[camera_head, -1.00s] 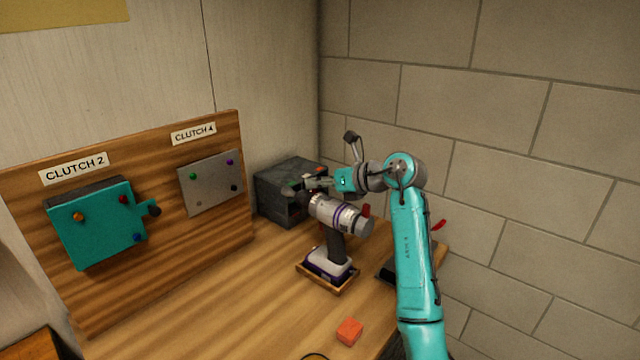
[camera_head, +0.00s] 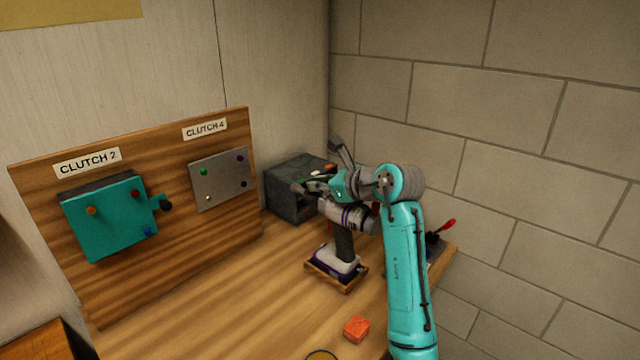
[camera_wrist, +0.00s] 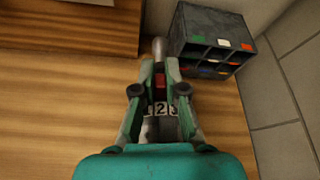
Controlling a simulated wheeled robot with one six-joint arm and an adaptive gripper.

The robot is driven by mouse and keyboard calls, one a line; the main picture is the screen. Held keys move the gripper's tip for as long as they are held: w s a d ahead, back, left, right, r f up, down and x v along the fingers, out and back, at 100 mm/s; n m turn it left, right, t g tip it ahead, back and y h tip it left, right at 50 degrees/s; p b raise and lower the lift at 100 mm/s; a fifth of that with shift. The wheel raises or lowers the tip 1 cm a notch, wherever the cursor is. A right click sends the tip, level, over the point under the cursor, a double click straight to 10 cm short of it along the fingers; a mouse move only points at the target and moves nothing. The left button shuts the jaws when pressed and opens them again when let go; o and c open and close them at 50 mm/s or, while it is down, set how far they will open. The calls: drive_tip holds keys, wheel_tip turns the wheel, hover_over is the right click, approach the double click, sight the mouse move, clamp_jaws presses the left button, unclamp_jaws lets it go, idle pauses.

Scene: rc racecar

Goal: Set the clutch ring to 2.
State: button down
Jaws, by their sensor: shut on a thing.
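The drill (camera_head: 350,216) stands upright with its base in a wooden holder (camera_head: 350,285) on the bench. Its nose points left, away from my arm. My gripper (camera_head: 316,190) reaches over the front of the drill. In the wrist view, the fingers of my gripper (camera_wrist: 159,92) straddle the clutch ring (camera_wrist: 160,109) and are shut on it. White number marks show on the ring between the fingers, with a 2 near the middle, roughly in line with a red mark (camera_wrist: 160,82). The grey chuck tip (camera_wrist: 159,48) sticks out beyond. Finger contact is partly hidden.
A wooden board carries the CLUTCH 2 label (camera_head: 88,162) above a teal box (camera_head: 105,220) and the CLUTCH 4 label (camera_head: 205,129) above a grey plate (camera_head: 220,182). A dark bin rack (camera_head: 290,190) stands behind the drill. An orange block (camera_head: 356,329) lies in front.

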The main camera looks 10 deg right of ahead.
drive_tip(key=c, duration=1.2)
unclamp_jaws()
drive_tip(key=v, duration=1.2)
drive_tip(key=shift+f, duration=0.1)
